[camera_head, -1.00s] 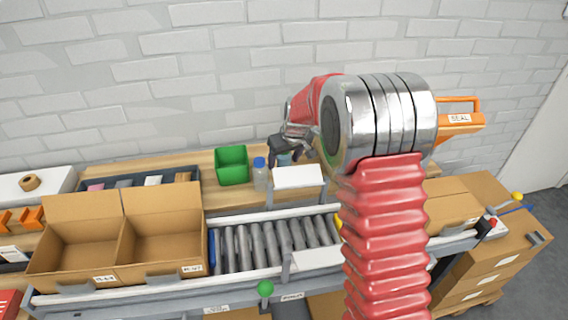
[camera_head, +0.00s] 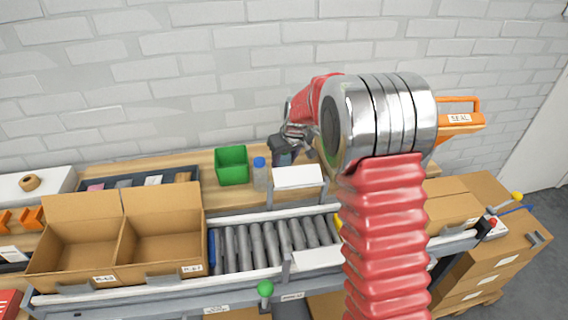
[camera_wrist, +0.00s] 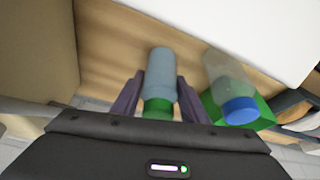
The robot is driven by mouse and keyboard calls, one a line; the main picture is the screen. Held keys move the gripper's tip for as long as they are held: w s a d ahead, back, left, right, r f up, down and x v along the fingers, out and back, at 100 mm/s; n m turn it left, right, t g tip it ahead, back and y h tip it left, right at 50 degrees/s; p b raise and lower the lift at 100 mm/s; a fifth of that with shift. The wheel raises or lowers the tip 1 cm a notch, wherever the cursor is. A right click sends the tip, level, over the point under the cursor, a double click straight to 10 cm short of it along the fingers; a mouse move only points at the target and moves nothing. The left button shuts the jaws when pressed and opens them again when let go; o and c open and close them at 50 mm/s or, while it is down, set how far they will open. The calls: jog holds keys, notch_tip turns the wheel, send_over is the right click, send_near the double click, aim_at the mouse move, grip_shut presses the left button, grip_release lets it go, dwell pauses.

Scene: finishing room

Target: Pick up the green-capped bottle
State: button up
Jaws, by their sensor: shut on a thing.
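The green-capped bottle (camera_wrist: 160,75) has a pale grey-blue body and a green cap. In the wrist view it sits between the two dark fingers of my gripper (camera_wrist: 158,88), which is shut on it. In the head view my gripper (camera_head: 284,154) is over the back bench, right of the blue-capped bottle. There the gripper hides most of the held bottle, and I cannot tell whether it is clear of the bench.
A clear blue-capped bottle (camera_head: 260,176) stands close on the left; it also shows in the wrist view (camera_wrist: 228,82). A green bin (camera_head: 232,168) is beside it. A white panel (camera_head: 297,176) stands in front, before the roller conveyor (camera_head: 270,243). Open cartons (camera_head: 75,245) are left.

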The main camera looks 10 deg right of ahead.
jog(key=shift+c, duration=1.3)
jog(key=shift+r, duration=0.15)
notch_tip(320, 180, up, 18)
jog(key=shift+s, duration=0.15)
